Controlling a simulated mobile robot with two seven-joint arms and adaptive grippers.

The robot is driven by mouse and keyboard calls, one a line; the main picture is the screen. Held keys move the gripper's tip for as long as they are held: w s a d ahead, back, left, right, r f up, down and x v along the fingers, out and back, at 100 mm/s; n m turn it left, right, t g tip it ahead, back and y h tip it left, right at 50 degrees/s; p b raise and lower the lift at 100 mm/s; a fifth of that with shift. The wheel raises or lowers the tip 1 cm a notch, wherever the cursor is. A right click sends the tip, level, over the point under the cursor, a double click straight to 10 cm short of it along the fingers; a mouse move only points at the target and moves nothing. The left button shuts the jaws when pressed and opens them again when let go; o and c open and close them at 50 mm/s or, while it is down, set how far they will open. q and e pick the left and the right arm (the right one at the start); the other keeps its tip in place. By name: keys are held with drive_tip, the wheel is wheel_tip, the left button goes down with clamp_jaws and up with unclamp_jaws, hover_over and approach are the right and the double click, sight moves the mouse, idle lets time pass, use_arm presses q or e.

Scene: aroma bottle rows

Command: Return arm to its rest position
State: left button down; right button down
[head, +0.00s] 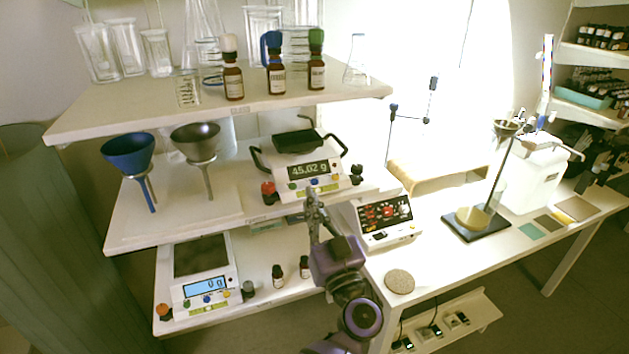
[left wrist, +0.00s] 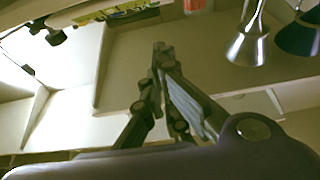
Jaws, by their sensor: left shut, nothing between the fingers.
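My left gripper (head: 313,198) is raised in front of the shelf unit, near the front edge of the middle shelf (head: 240,215). It is shut and empty, and its fingers also show in the left wrist view (left wrist: 162,52). The purple arm behind it comes up from the bottom of the head view. On the top shelf (head: 130,115) stand brown bottles with a white cap (head: 233,83), a blue cap (head: 276,79) and a green cap (head: 316,73). My right gripper does not show.
A lower scale (head: 206,280) and small bottles (head: 278,276) are below. A hotplate device (head: 382,218) is close on the right.

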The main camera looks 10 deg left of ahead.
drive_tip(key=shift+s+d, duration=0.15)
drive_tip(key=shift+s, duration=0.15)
